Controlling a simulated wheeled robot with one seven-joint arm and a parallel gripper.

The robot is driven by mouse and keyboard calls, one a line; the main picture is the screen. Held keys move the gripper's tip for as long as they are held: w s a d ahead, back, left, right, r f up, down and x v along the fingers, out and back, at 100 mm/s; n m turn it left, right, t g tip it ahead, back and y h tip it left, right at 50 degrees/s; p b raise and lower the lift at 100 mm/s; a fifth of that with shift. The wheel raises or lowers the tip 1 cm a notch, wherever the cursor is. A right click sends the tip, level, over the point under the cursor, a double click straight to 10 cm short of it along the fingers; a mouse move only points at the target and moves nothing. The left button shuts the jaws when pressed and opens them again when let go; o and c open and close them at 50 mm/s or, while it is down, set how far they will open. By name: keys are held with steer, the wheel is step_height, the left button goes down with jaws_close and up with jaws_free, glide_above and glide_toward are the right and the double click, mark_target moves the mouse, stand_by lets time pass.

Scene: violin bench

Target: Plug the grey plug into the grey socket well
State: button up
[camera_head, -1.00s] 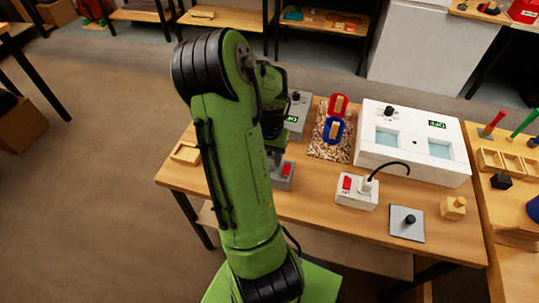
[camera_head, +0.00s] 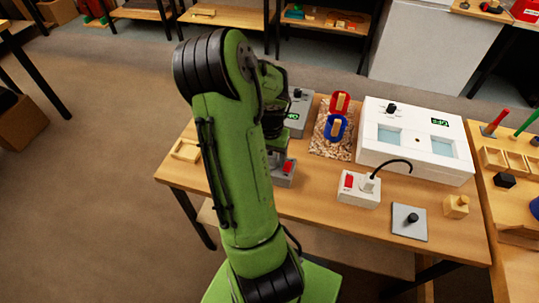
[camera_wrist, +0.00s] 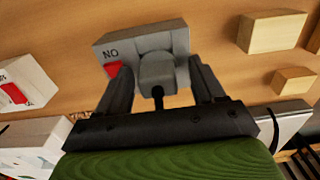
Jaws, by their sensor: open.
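The grey socket block (camera_head: 284,177), with a red switch, stands on the bench just right of my arm. In the wrist view the same block (camera_wrist: 112,49) shows its red switch and lettering. The grey plug (camera_wrist: 157,74) with its dark cable end is at the block, between my fingers. It looks lined up with the well, but how deep it sits I cannot tell. My gripper (camera_wrist: 160,88) is open, with one finger on each side of the plug and gaps beside it. My arm hides most of this in the head view.
A white socket block (camera_head: 357,190) with a red switch and a black-corded plug is to the right. A white water bath (camera_head: 413,165), a grey plate with a knob (camera_head: 409,223) and a wooden block (camera_head: 456,206) stand farther right. A pebble tray (camera_head: 331,147) lies behind.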

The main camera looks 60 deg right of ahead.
mark_target(270, 154)
steer(key=shift+s, duration=0.15)
step_height(270, 154, up, 16)
steer(key=p, duration=0.4)
steer(key=shift+f, duration=0.15)
stand_by(0.6)
